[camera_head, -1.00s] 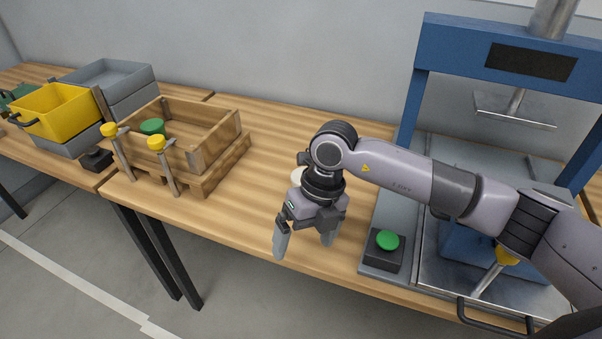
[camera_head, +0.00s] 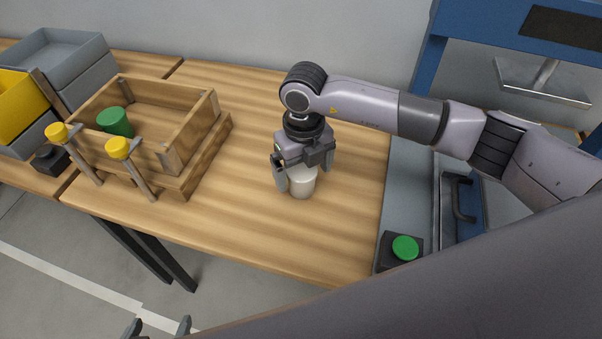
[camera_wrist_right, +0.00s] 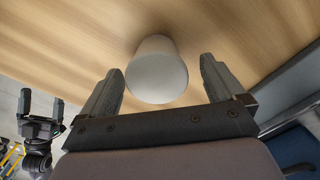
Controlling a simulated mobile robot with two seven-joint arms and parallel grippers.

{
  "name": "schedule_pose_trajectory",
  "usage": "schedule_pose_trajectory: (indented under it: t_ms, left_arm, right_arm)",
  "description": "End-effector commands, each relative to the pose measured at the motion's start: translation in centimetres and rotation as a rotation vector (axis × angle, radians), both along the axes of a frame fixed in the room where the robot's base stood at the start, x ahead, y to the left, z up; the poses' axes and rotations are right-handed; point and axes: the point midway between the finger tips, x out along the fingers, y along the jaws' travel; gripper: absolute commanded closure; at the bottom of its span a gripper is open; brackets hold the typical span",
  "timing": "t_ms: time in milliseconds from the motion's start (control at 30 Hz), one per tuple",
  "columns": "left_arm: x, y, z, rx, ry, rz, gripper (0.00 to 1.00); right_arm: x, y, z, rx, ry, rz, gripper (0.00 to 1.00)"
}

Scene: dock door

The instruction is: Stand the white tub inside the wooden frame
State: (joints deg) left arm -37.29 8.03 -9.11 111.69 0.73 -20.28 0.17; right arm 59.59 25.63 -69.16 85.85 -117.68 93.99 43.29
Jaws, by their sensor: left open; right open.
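The white tub (camera_head: 302,184) stands upright on the wooden table, and it also shows in the right wrist view (camera_wrist_right: 157,72). My right gripper (camera_head: 306,182) is open and points down over it, with one finger to each side. In the wrist view the tub lies between and just beyond the open fingertips (camera_wrist_right: 162,78); I see no finger touching it. The gripper hides part of its top in the head view. The wooden frame (camera_head: 192,130) stands on the table to the left. My left gripper (camera_head: 159,327) is open and empty at the bottom edge.
Two yellow-topped posts (camera_head: 118,149) stand at the frame's front. A blue press (camera_head: 424,70) and green button (camera_head: 405,247) are at right. Table between frame and white tub is clear.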

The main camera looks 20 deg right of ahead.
Motion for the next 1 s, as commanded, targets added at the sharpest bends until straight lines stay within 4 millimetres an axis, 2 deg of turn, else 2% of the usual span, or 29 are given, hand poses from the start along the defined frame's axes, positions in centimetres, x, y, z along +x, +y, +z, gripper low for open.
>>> schedule_pose_trajectory:
  t_ms: [100,200,467,500,567,600,700,1000]
  left_arm:
    - [0.0,0.0,0.5,0.000,0.001,0.000,0.06]
    - [0.0,0.0,0.6,0.000,0.001,0.000,0.06]
    - [0.0,0.0,0.5,0.000,0.001,0.000,0.06]
    - [0.0,0.0,0.5,0.000,0.001,0.000,0.06]
    - [0.0,0.0,0.5,0.000,0.001,0.000,0.06]
    - [0.0,0.0,0.5,0.000,0.001,0.000,0.06]
    - [0.0,0.0,0.6,0.000,0.000,0.000,0.06]
    - [0.0,0.0,0.6,0.000,0.000,0.000,0.06]
  right_arm:
    - [0.0,0.3,-1.9,0.000,0.004,0.000,0.04]
    - [0.0,0.3,-3.0,0.001,0.002,0.000,0.04]
    - [0.1,0.3,-3.4,0.001,0.000,0.001,0.04]
    - [0.1,0.3,-3.4,0.001,0.000,0.001,0.07]
    - [0.1,0.3,-3.4,0.001,0.000,0.001,0.27]
    - [0.1,0.3,-3.4,0.001,0.000,0.001,0.40]
    - [0.1,0.3,-3.4,0.001,0.000,0.001,0.67]
    - [0.1,0.3,-3.2,0.002,-0.002,0.001,0.68]
